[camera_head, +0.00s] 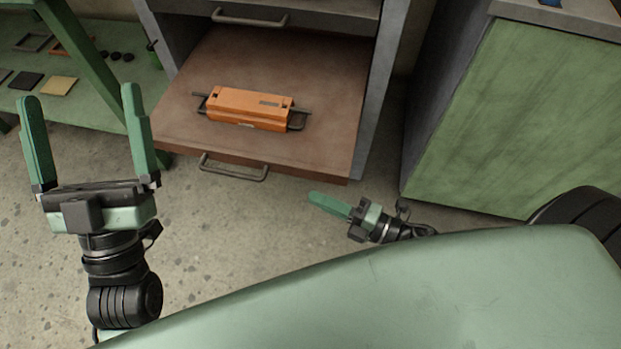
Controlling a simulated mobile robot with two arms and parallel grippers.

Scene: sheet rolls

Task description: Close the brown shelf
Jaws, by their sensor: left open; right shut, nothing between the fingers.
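The brown shelf (320,130) is pulled out of a grey cabinet, with a metal handle (234,170) on its front edge. An orange case (246,107) with dark handles lies on it. My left gripper (82,98) is open and empty, its fingers pointing up, to the left of the shelf's front corner and apart from the handle. My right gripper (313,197) is shut and empty, pointing left, in front of the shelf's right front corner.
The grey cabinet (378,85) has another handle (250,17) above the shelf. A green table (75,75) with small parts stands at the left. A green-sided cabinet (510,120) stands at the right. Speckled floor (215,235) is clear in front of the shelf.

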